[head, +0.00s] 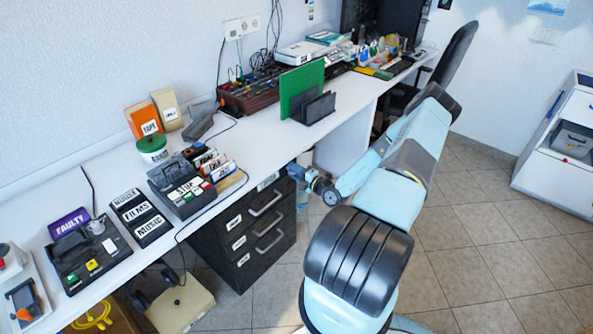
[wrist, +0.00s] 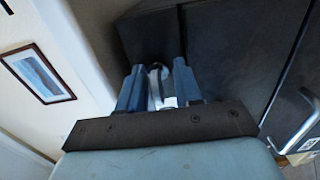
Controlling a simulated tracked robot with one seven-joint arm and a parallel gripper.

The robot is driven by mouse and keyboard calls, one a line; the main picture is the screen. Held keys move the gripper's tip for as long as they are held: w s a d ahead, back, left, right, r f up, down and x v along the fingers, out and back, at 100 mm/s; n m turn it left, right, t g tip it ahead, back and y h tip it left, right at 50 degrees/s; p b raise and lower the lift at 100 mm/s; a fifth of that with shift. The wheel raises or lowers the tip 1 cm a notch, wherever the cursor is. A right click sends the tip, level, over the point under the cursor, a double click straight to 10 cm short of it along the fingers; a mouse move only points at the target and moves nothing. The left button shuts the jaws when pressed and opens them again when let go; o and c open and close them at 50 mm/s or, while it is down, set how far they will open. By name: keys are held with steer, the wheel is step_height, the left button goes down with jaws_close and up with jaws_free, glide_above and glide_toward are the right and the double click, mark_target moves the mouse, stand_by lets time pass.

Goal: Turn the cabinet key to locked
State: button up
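The black drawer cabinet (head: 242,262) stands under the white desk. Its dark panels also fill the right of the wrist view (wrist: 235,50). My gripper (head: 297,172) is at the cabinet's upper right corner in the head view. In the wrist view my gripper (wrist: 158,72) has its two blue-grey fingers apart, pointing at the dark cabinet face. A small round metal lock with a bright key-like piece (wrist: 156,80) shows between the fingers. I cannot tell whether the fingers touch it, nor which way the key is turned. The key is not discernible in the head view.
The cabinet's drawers have silver handles, one close to my gripper's right in the wrist view (wrist: 297,125). The desk (head: 225,150) above carries labelled boxes and devices. A green board (head: 301,86) stands on it. A black chair (head: 455,55) is behind; tiled floor lies open at right.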

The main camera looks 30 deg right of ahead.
steer(key=shift+s, duration=0.2)
steer(key=v, duration=1.3)
steer(key=shift+s, duration=0.2)
steer(key=s+a+r+n+g+y, duration=0.1)
steer(key=a+r+n+g, duration=0.45)
steer(key=r+n, duration=0.45)
steer(key=a+r+n+g+y, duration=0.2)
steer(key=a+r+n+g, duration=0.35)
steer(key=r+n, duration=0.4)
steer(key=s+a+r+n+g+y, duration=0.1)
steer(key=a+r+n+g, duration=0.3)
steer(key=a+r+n, duration=0.45)
steer(key=s+a+r+n+t+h, duration=0.1)
steer(key=s+a+r+n+h, duration=0.1)
steer(key=s+r+n+h, duration=0.3)
steer(key=s+a+r+n+t+h, duration=0.2)
steer(key=s+r+n+h, duration=0.3)
steer(key=s+r+n, duration=0.9)
step_height(320, 180, up, 6)
steer(key=a+n, duration=0.1)
steer(key=n, duration=0.2)
steer(key=shift+s+t, duration=0.3)
steer(key=shift+s, duration=0.05)
